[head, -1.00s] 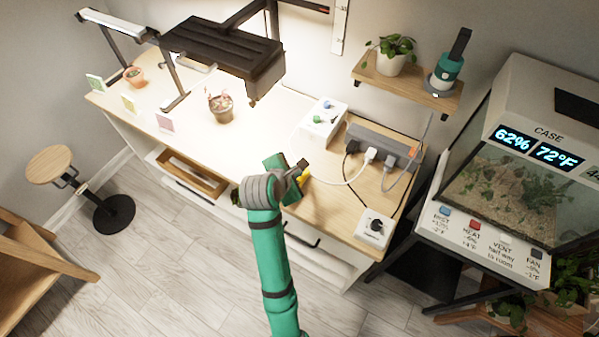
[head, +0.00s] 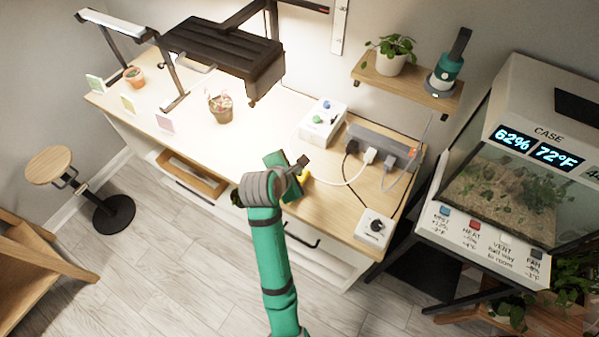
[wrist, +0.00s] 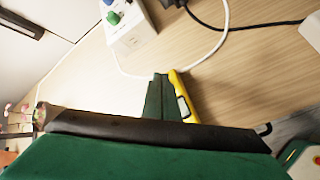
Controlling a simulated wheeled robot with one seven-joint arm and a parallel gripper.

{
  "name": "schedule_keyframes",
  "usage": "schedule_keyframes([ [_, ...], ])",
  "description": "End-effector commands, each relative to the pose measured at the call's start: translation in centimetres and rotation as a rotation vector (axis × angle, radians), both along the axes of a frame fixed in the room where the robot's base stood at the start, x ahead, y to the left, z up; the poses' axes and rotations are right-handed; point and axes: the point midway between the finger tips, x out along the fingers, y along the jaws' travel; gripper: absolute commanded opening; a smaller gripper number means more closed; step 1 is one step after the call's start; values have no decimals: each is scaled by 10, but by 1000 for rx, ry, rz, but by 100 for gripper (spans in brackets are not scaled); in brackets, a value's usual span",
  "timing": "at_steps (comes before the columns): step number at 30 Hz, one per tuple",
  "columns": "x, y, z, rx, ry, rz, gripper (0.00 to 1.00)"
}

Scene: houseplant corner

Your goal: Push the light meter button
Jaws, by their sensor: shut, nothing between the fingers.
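The yellow device, which looks like the light meter (head: 305,177), lies on the wooden desk top, mostly hidden behind my gripper in the head view. In the wrist view the yellow light meter (wrist: 175,84) shows as a narrow strip with a pale, dark-framed window just right of my fingers. My gripper (wrist: 162,78) has its green fingers together, empty, over or beside the meter's left part. I cannot tell whether the fingertips touch it. No button is visible; my fingers and gripper body cover much of the meter. My gripper also shows in the head view (head: 301,164).
A white box with green and blue knobs (head: 322,124) stands behind the meter. A power strip with plugs (head: 380,146) and a looping white cable (head: 343,184) lie to the right. A white box with a black dial (head: 374,229) is near the desk's front right corner.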

Motion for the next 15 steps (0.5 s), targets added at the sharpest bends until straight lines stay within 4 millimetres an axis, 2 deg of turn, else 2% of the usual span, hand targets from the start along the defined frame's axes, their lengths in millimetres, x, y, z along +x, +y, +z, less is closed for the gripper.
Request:
schedule_keyframes([
  [15, 1, 0, 38, 1, -4, 0, 0],
])
